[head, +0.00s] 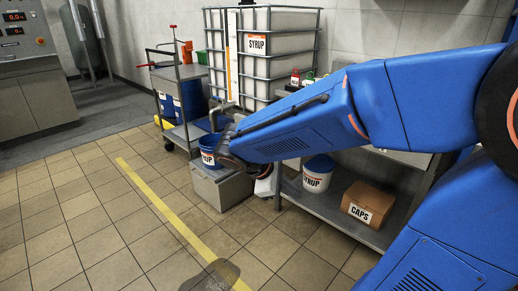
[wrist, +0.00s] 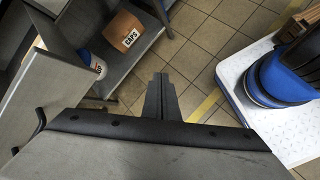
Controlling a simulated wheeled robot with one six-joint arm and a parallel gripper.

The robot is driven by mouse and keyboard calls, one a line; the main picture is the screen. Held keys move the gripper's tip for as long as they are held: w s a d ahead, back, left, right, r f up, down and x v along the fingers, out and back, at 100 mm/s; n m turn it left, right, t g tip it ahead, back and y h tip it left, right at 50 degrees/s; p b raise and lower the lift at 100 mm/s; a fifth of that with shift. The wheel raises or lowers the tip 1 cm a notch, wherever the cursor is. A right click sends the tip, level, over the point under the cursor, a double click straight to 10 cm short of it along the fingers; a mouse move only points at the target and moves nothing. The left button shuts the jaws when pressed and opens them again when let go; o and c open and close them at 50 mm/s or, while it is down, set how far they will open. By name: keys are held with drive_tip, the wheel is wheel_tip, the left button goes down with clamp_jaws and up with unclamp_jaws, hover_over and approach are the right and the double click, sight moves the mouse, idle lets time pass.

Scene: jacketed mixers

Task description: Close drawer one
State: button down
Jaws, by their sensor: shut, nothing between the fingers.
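My gripper (wrist: 160,97) shows in the middle of the wrist view, its dark fingers together with nothing between them. In the head view my blue arm reaches left across the steel bench, and its dark end is above the floor near the bench's left end. A light grey panel (wrist: 45,98) with a dark curved handle at its edge lies left of my fingers in the wrist view, apart from them; it may be a drawer, but I cannot tell its number or how far open it is. In the head view my arm hides most of the bench front.
A box marked CAPS (head: 368,203) and a white syrup bucket (head: 318,174) stand on the lower shelf (head: 345,227). A blue-and-white bucket (head: 209,150) stands on a grey block (head: 218,187). A cart (head: 190,133) and caged tank (head: 275,75) stand behind. Tiled floor at left is clear.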

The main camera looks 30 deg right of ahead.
drive_tip(key=w+a+n+t+h, duration=0.35)
drive_tip(key=w+a+n, duration=0.2)
drive_tip(key=w, duration=0.55)
drive_tip(key=w+a+n+t+h, duration=0.3)
drive_tip(key=w+a+n+h, duration=0.3)
drive_tip(key=w, duration=0.5)
drive_tip(key=f+x, duration=0.1)
drive_tip(key=x, duration=1.4)
drive_tip(key=shift+r+n+y, duration=0.2)
drive_tip(key=shift+n+y, duration=0.15)
drive_tip(key=shift+s+d, duration=0.1)
drive_tip(key=shift+d, duration=0.05)
drive_tip(key=x, duration=3.3)
drive_tip(key=shift+d+f, duration=0.2)
drive_tip(key=shift+d, duration=0.1)
drive_tip(key=shift+d+r, duration=0.2)
drive_tip(key=shift+r, duration=0.05)
